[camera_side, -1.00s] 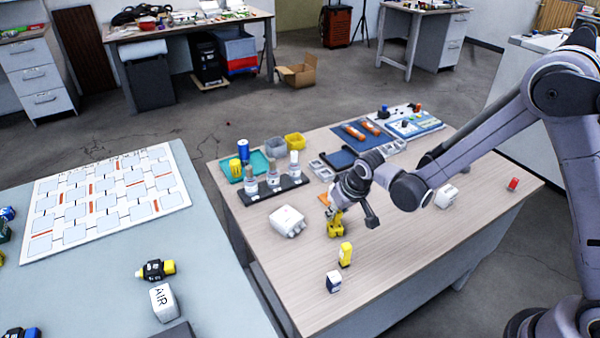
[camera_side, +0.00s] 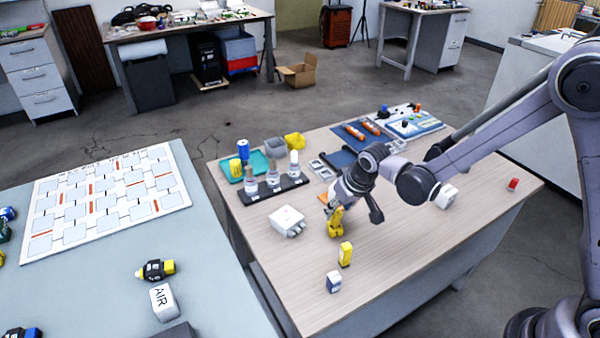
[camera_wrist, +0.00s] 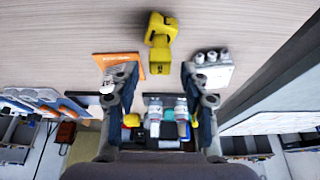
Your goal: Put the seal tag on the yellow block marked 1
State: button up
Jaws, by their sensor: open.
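A small upright yellow block (camera_side: 345,254) stands nearer the table's front edge. I cannot read a 1 on either yellow thing. An orange card with small print (camera_wrist: 118,65) lies beside the yellow piece, partly behind one finger; its edge shows in the side view (camera_side: 324,198). I cannot tell whether it is the seal tag.
A white box with round ports (camera_side: 287,220) lies left of my gripper. A small blue-and-white block (camera_side: 333,282) stands at the front. A dark rack of bottles (camera_side: 273,188) and a teal tray (camera_side: 258,160) are behind. The wooden table (camera_side: 420,250) is clear at right front.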

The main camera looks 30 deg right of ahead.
jog(key=v, duration=1)
jog(key=s+d+r+t, duration=0.1)
jog(key=s+d+r, duration=0.2)
jog(key=s, duration=0.5)
jog(key=s+d+r+t, duration=0.1)
jog(key=s+d+r, duration=0.3)
jog(key=s, duration=0.4)
jog(key=shift+d+t, duration=0.3)
jog(key=shift+d, duration=0.2)
jog(key=shift+r, duration=0.1)
